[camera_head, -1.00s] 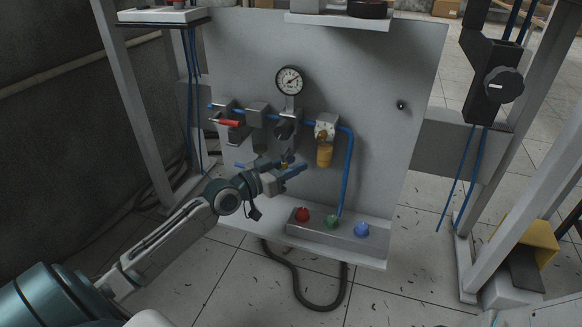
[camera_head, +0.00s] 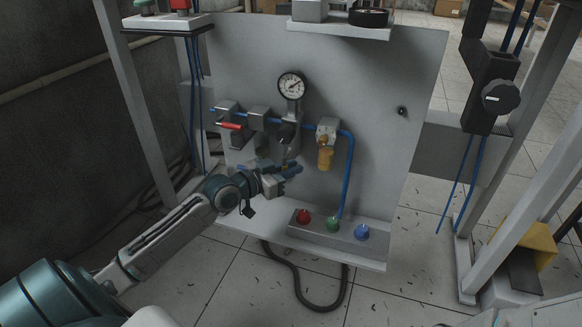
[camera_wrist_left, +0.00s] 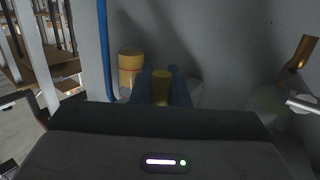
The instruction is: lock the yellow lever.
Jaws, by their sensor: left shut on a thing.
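The yellow lever (camera_wrist_left: 162,86) shows in the left wrist view as a short yellow end between the blue fingers of my left gripper (camera_wrist_left: 165,90). My right gripper is in neither view.
A yellow cup-like part (camera_head: 325,158) hangs from the blue pipe, close right of my gripper. A red handle (camera_head: 230,126) and a gauge (camera_head: 291,85) are above. A button box (camera_head: 332,227) with red, green and blue buttons stands below.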

